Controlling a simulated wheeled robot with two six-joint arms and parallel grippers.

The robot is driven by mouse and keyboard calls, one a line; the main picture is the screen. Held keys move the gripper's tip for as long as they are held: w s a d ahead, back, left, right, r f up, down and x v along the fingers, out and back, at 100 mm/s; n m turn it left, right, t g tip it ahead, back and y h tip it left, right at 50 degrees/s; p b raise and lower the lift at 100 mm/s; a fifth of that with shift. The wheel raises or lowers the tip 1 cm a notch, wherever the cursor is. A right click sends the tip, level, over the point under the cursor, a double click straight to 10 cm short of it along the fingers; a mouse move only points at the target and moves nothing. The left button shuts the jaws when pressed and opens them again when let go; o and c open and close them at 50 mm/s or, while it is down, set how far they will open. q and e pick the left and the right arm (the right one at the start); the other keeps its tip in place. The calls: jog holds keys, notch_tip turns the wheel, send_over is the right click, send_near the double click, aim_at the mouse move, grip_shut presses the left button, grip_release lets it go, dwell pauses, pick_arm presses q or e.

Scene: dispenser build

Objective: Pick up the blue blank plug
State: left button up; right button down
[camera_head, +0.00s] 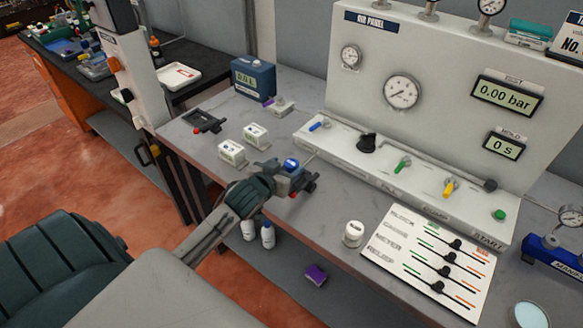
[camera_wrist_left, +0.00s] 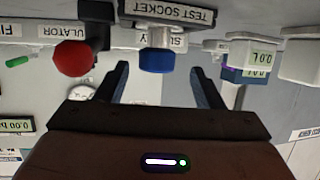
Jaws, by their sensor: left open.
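The blue blank plug (camera_wrist_left: 157,61) shows in the left wrist view, seated at a block labelled "TEST SOCKET" (camera_wrist_left: 168,14). In the head view a blue round top (camera_head: 291,164) shows beside my left gripper (camera_head: 284,174), over the bench's front part. In the left wrist view my left gripper (camera_wrist_left: 160,84) is open, with one dark finger on each side of the plug's line. The plug sits between or just beyond the fingertips; I cannot tell how deep. No contact shows. My right gripper is not in view.
A red knob (camera_wrist_left: 73,58) on a dark fitting stands close beside one finger. Two small white boxes (camera_head: 257,134) (camera_head: 231,152) sit left of the gripper on the bench. The gauge panel (camera_head: 430,110) rises behind. A white jar (camera_head: 353,233) and a slider board (camera_head: 428,262) lie to the right.

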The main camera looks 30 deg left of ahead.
aim_at(291, 162)
pick_arm(q)
jog(key=shift+w, duration=0.5)
jog(key=p+x, duration=0.2)
jog(key=x, duration=0.1)
jog(key=shift+w+d, duration=0.15)
jog(key=shift+w, duration=0.1)
jog(key=shift+w+f, duration=0.3)
jog(key=shift+w, duration=0.15)
jog(key=c, duration=1.1)
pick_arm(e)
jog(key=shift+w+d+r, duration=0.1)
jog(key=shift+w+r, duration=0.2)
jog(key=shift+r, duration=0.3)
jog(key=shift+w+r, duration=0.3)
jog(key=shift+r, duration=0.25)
